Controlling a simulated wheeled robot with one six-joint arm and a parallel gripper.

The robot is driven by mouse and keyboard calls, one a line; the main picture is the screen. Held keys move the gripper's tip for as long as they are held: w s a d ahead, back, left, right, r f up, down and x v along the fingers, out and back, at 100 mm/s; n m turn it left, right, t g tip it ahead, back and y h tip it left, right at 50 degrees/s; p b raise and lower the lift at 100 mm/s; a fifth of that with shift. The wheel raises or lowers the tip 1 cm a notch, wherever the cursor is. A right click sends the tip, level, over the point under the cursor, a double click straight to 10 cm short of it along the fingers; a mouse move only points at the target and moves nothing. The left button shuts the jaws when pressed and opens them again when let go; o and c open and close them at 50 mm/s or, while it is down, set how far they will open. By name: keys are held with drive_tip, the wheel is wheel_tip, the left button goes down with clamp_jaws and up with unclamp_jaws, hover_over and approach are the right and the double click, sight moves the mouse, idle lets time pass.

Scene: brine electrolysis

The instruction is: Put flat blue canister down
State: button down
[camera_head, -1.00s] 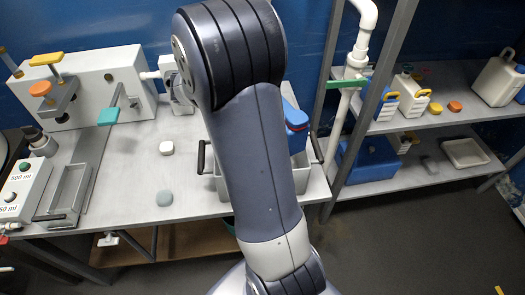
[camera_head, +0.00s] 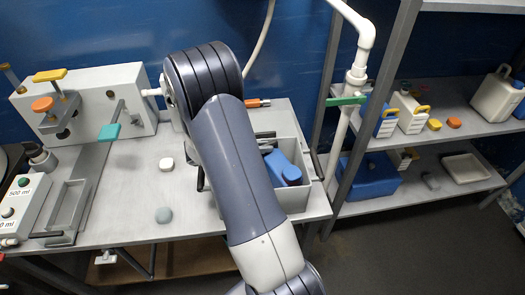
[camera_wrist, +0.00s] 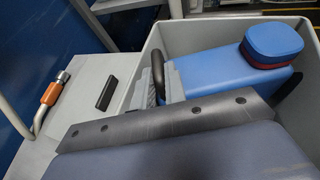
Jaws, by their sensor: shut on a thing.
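The flat blue canister (camera_head: 280,168) is inside the grey bin (camera_head: 297,200) on the table, largely below the rim. In the wrist view, the canister (camera_wrist: 215,72) shows its blue cap (camera_wrist: 272,42) with a dark red ring at the right and a black handle at the left. My gripper (camera_wrist: 158,82) is shut on the canister at that handle, between its light grey fingers. In the head view my arm hides most of the gripper and part of the bin. I cannot tell whether the canister touches the bin floor.
A white valve box (camera_head: 95,100) and a grey trough (camera_head: 68,207) are at the left. A white pipe (camera_head: 345,115) and shelves with canisters (camera_head: 412,112) are at the right.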

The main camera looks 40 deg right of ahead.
drive_tip(key=shift+f, duration=1)
drive_tip(key=c, duration=1.5)
unclamp_jaws()
drive_tip(key=shift+o, duration=0.2)
drive_tip(key=b+v, duration=0.1)
drive_tip(key=v, duration=1.1)
